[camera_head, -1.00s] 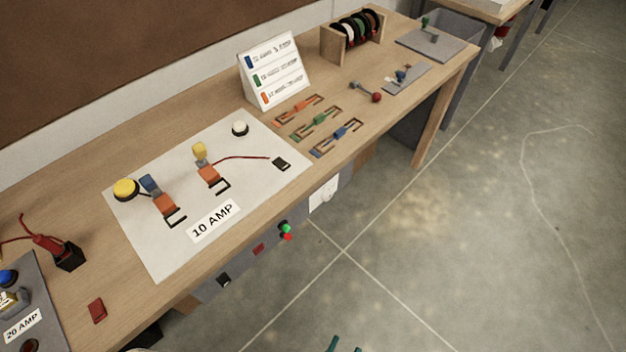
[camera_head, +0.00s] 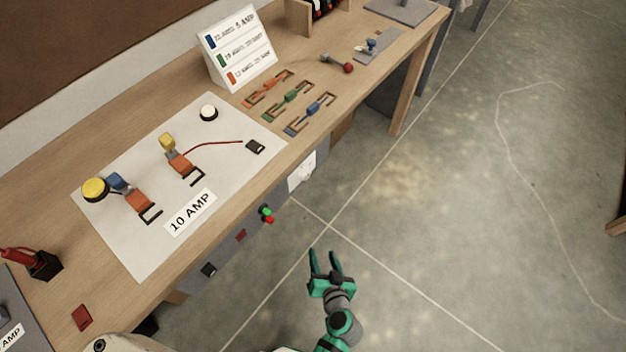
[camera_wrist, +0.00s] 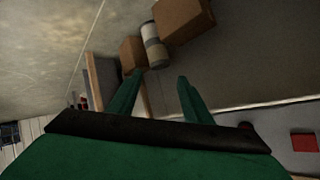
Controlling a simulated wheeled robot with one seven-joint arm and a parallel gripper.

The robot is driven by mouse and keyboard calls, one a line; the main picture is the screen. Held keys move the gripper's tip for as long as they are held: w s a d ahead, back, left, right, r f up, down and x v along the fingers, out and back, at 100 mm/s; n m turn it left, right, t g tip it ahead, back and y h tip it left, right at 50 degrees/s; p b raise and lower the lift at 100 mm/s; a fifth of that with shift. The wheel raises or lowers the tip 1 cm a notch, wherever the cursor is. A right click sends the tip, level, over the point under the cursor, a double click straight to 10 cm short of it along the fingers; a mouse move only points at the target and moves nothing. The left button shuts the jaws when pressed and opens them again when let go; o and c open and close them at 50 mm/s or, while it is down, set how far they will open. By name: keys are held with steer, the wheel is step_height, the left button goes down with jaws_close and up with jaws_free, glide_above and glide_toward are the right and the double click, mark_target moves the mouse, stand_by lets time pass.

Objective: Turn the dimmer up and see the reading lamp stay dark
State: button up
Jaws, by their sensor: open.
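My gripper (camera_head: 325,258) is open and empty over the floor, in front of the bench and apart from it. Its two green fingers also show in the wrist view (camera_wrist: 158,84). On the bench, a white board (camera_head: 125,245) labelled 10 AMP carries a yellow round dome (camera_head: 95,189) and a white round knob (camera_head: 208,112). It also carries orange clips with blue and yellow tops, and a red wire running to a small black block (camera_head: 255,146). I cannot tell which part is the dimmer or the reading lamp.
The wooden bench (camera_head: 60,215) runs along the wall. Its front panel has a green-and-red fitting (camera_head: 266,213). A label stand (camera_head: 238,48) and coloured clips lie behind. The wrist view shows boxes (camera_wrist: 184,18) and a canister (camera_wrist: 154,45). Floor right of the bench is clear.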

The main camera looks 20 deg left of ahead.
steer(key=w+a+r+n+y, duration=0.1)
steer(key=w+r+n+y, duration=0.2)
steer(key=w+r+y, duration=0.35)
steer(key=n+g+y, duration=0.3)
steer(key=n+y, duration=0.1)
steer(key=n, duration=0.3)
glide_toward(308, 176)
steer(key=x, duration=0.7)
steer(key=shift+w+f, duration=0.1)
steer(key=shift+w, duration=0.05)
steer(key=shift+a, duration=0.45)
steer(key=shift+c, duration=0.3)
steer(key=c, duration=1)
